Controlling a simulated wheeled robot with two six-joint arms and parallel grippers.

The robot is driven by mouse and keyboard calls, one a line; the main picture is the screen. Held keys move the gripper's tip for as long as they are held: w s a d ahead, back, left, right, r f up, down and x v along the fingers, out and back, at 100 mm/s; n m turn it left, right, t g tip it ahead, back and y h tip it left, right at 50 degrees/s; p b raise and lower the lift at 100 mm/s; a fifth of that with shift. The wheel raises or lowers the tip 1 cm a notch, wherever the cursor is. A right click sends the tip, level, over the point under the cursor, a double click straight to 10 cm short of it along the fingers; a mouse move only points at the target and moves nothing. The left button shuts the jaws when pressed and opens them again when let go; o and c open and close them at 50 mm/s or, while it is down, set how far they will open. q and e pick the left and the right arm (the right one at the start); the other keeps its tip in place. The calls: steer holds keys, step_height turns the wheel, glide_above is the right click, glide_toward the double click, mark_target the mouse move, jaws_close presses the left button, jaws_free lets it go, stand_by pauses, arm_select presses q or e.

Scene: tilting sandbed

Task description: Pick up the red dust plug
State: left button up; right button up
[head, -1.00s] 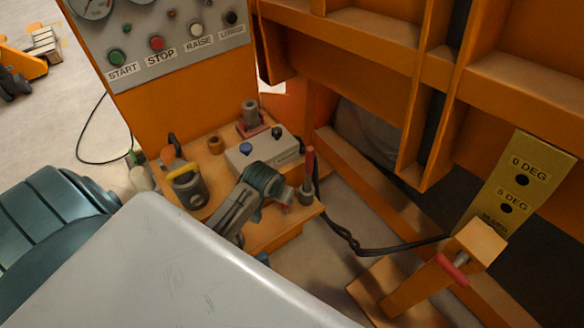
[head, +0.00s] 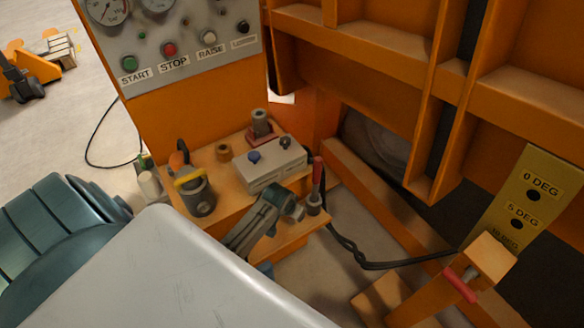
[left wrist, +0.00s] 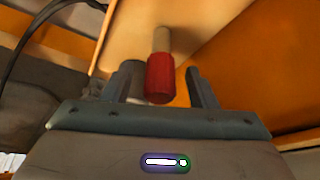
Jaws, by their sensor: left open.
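The red dust plug appears as a red cylinder with a paler stem (left wrist: 160,78) in the left wrist view. In the head view, a slim red upright piece (head: 318,172), apparently the same plug, stands at the right edge of the orange tray, by a grey cylinder (head: 314,206). My left gripper (head: 292,208) is beside it, on its left. In the left wrist view, my left gripper (left wrist: 162,68) is open, its fingers on either side of the red cylinder with visible gaps. My right gripper is not in view.
A button panel (head: 180,40) stands behind.

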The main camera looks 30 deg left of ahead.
arm_select(q)
steer(key=c, duration=1)
